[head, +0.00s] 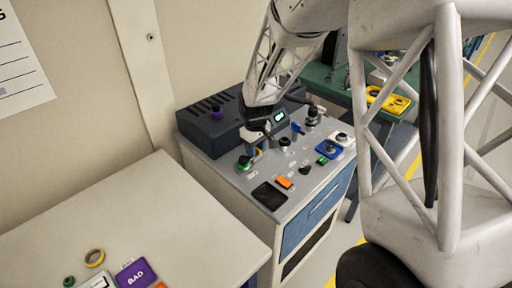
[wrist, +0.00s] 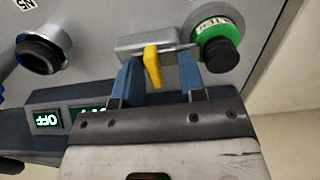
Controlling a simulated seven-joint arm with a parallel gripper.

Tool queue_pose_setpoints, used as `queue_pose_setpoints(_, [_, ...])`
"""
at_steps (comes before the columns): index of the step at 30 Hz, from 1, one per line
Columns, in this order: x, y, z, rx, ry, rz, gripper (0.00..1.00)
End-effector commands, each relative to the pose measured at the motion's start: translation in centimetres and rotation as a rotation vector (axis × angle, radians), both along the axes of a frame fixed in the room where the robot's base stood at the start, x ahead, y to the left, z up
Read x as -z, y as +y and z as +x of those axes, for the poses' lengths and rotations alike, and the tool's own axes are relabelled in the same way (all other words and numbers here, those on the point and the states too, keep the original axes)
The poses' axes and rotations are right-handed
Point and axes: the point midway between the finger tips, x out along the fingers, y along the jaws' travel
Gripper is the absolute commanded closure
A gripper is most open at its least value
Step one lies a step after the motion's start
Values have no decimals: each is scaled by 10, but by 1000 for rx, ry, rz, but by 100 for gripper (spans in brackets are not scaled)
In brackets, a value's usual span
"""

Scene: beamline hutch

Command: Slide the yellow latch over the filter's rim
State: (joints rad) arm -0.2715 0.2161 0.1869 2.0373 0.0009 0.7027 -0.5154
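The yellow latch (wrist: 152,66) is a small tab hanging from a grey metal block (wrist: 147,43) on the panel; it also shows in the head view (head: 260,152). The filter (wrist: 212,31) is a green ring with a lettered label and a black knob, just right of the block. A thin metal bar reaches from the block to the ring's edge. My gripper (wrist: 160,63) is open, its two blue fingers apart on either side of the latch. I see a gap on both sides of the latch. In the head view, my gripper (head: 256,143) partly hides this area.
A black knob (wrist: 45,54) stands left in the wrist view, and a display reading OFF (wrist: 46,121) is below it. The grey console top (head: 238,181) carries several knobs and buttons. A table (head: 150,210) with a purple BAD box (head: 136,273) is at front left.

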Motion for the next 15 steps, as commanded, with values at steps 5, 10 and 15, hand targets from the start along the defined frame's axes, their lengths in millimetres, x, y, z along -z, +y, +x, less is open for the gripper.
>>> queue_pose_setpoints(5, [0,0,1,0,-1,-1,63])
queue_pose_setpoints(10, [-2,-1,1,1,-1,0,63])
queue_pose_setpoints(15, [-13,-1,1,1,-4,1,63])
